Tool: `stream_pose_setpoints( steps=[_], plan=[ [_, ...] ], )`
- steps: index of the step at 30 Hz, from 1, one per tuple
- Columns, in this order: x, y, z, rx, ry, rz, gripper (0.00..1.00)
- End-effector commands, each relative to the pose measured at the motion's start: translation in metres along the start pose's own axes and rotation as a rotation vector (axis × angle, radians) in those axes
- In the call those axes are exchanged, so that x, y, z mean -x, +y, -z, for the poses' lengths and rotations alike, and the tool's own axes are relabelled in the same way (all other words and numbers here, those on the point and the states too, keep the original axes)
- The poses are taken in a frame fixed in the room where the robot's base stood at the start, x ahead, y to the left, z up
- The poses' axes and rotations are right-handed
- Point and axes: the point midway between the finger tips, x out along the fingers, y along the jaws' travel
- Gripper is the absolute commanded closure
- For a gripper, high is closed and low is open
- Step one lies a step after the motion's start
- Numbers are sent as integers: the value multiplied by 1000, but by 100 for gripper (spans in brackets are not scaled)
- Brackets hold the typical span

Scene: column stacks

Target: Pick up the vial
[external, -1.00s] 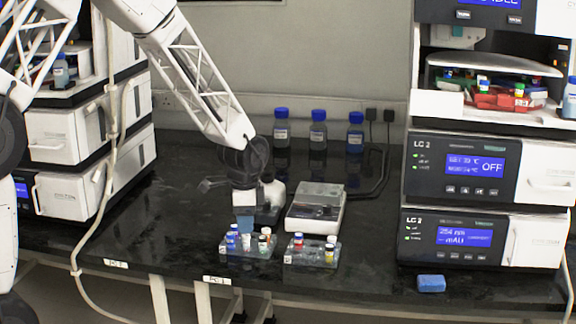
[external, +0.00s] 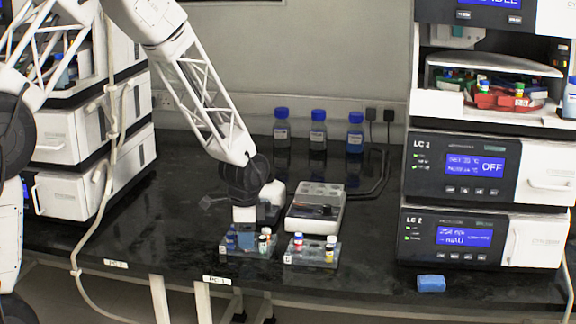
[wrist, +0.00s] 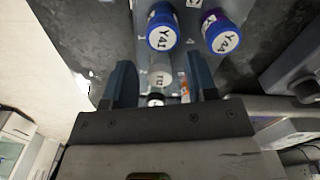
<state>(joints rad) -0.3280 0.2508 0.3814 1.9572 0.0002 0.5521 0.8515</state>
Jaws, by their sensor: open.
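My gripper (external: 245,238) is open and low over the left vial rack (external: 262,252), hiding part of its vials in the external view. In the wrist view its two blue fingers (wrist: 161,88) stand apart, one on each side of a pale-capped vial (wrist: 160,72). I cannot tell whether they touch it. Two blue-capped vials, marked Y41 (wrist: 163,28) and Y44 (wrist: 220,33), stand beyond the fingertips. A small white-topped vial (wrist: 155,100) shows nearer the palm. Light-capped vials (external: 264,240) show right of the gripper in the external view.
A second rack (external: 312,257) with several vials stands to the right. A grey-white device (external: 315,205) is behind it, and three blue-capped bottles (external: 318,130) stand at the back. A blue block (external: 431,283) lies at the front right.

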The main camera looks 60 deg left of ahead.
Motion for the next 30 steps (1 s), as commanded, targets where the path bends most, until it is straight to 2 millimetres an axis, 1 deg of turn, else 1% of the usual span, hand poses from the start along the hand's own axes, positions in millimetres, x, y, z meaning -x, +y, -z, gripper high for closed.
stream_pose_setpoints(
  steps=[2, 12, 23, 26, 30],
  plan=[
    [0, 0, 0, 0, 0, 0, 48],
    [0, 0, 0, 0, 0, 0, 100],
    [2, 0, 0, 0, 0, 0, 100],
    [6, 0, 0, 0, 1, 1, 100],
    [15, 0, 0, 0, 1, 1, 100]
  ],
)
